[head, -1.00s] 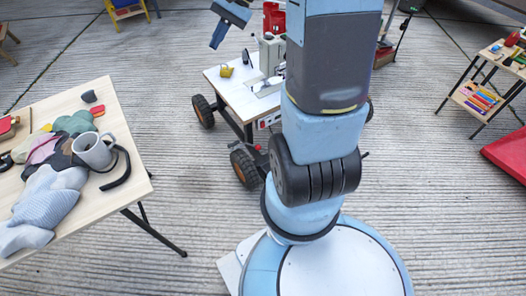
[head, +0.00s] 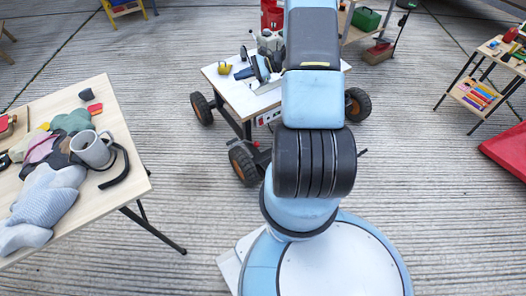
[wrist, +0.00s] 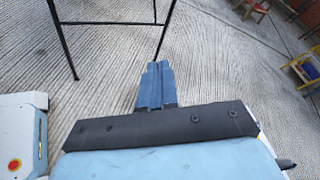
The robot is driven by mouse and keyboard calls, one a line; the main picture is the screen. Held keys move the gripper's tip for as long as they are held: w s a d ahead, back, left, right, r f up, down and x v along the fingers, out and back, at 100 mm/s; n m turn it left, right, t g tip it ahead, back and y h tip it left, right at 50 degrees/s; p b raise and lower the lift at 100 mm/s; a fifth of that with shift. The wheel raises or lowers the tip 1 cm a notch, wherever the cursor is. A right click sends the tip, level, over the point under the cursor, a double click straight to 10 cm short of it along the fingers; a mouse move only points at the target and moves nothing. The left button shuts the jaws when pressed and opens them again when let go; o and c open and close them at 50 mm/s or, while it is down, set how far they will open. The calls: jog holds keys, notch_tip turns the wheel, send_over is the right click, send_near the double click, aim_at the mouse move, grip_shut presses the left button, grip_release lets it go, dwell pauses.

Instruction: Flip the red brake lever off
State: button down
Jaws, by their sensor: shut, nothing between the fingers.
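I cannot make out a red brake lever clearly in either view. A wheeled cart (head: 236,99) with a pale top stands beyond my arm in the head view, and my arm hides part of it. My gripper (head: 242,73) shows small and dark blue above the cart top, left of my arm. In the wrist view its blue fingers (wrist: 156,82) are together and empty, with bare concrete behind them.
A table (head: 128,165) at left holds a grey mug (head: 92,150) and cloths. A tool stand (head: 453,92) and red mat (head: 508,152) are at right. Concrete between is clear.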

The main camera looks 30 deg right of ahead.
jog(key=s+d+f+m+t+h, duration=0.2)
jog(key=s+d+f+m+t, duration=0.15)
jog(key=f, duration=0.75)
jog(key=s+d+f+m+t+h, duration=0.25)
jog(key=f+m, duration=0.25)
jog(key=f, duration=0.7)
jog(key=s+d+f+m+t+h, duration=0.2)
jog(key=s+d+f+m, duration=0.2)
jog(key=f, duration=0.7)
jog(key=s+a+f+m+h, duration=0.1)
jog(key=s+f+m+h, duration=0.2)
jog(key=s+f, duration=0.5)
notch_tip(320, 180, down, 4)
jog(key=shift+s+a+r+m+h, duration=0.25)
jog(key=shift+s+a+m+h, duration=0.1)
jog(key=shift+h, duration=0.1)
jog(key=w+r+x, duration=0.1)
jog(key=r+x, duration=0.1)
jog(key=x, duration=1)
jog(key=shift+w+a+r, duration=0.15)
jog(key=shift+w, duration=0.15)
